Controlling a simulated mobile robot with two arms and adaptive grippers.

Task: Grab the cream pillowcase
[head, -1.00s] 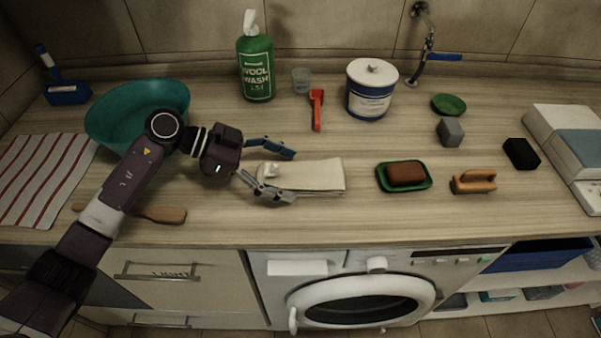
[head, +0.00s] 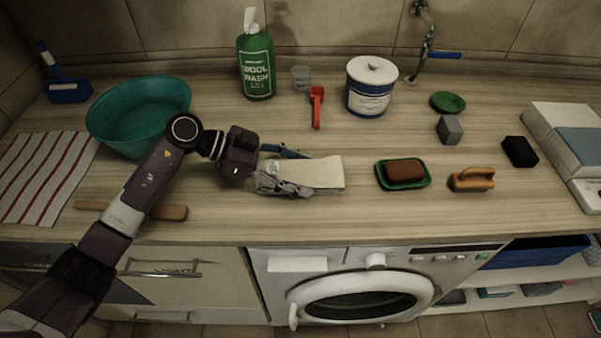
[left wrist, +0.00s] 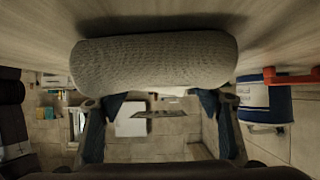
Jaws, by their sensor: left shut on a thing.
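The cream pillowcase (head: 318,173) lies folded flat on the wooden counter, left of the green soap dish. My left gripper (head: 291,170) reaches in from the left and is shut on the pillowcase's left end, one finger on the far side and one on the near side. In the left wrist view the pillowcase (left wrist: 155,62) shows as a pale woven roll across the fingertips of the left gripper (left wrist: 160,105). The pillowcase still appears to rest on the counter. My right gripper is not in view.
A teal basin (head: 137,118) stands at the left, by a striped cloth (head: 45,178). A wooden-handled tool (head: 168,212) lies below my arm. A green bottle (head: 256,66), red scoop (head: 317,107) and white-blue tub (head: 370,92) stand behind. The soap dish (head: 403,174) and brush (head: 472,180) are right.

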